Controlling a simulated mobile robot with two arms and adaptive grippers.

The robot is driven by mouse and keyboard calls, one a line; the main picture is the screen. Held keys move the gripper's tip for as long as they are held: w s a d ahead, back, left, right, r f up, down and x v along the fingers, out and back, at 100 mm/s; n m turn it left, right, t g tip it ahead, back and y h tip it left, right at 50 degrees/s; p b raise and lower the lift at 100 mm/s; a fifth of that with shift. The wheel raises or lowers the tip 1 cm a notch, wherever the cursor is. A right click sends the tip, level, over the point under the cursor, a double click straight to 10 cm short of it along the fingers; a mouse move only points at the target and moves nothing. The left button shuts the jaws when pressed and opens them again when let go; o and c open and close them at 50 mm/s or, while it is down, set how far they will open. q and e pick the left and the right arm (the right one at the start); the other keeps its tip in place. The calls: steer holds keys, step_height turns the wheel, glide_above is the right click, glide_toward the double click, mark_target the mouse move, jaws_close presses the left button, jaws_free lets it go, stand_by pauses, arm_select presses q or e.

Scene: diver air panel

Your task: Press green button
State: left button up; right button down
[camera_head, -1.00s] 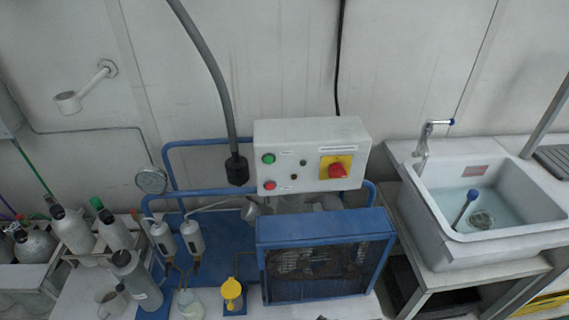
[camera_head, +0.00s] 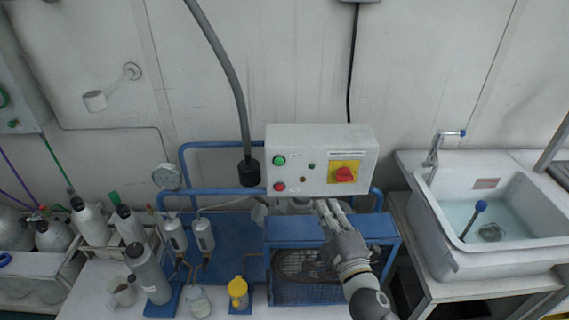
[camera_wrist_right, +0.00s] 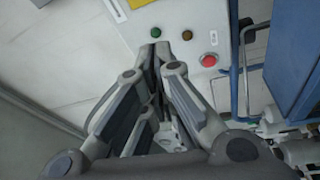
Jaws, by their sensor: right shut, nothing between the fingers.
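The green button (camera_head: 279,160) is at the upper left of the light grey control box (camera_head: 310,180) on the wall. A red rotary switch (camera_head: 344,174) on a yellow plate is on the box's right side. My right gripper (camera_head: 329,207) is shut and empty, in front of the box's lower right in the head view. I cannot tell whether its fingertips touch the box. My left gripper is out of view.
A blue-framed compressor (camera_head: 285,230) stands below the box, partly behind my right arm. A sink (camera_head: 455,262) is at the right. A thick grey hose (camera_head: 222,65) hangs left of the box.

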mark_target(279, 162)
steer(key=a+r+n+g+y, duration=0.3)
steer(key=a+n+y, duration=0.7)
steer(key=n, duration=0.4)
steer(key=shift+s+a+n+g, duration=0.3)
steer(key=shift+s+a+g, duration=0.1)
steer(key=shift+a+g, duration=0.3)
steer(key=shift+r, duration=0.1)
steer(key=w+b, duration=0.3)
steer(key=w, duration=0.5)
steer(key=shift+w, duration=0.4)
steer(key=shift+w, duration=0.1)
steer(key=shift+w, duration=0.35)
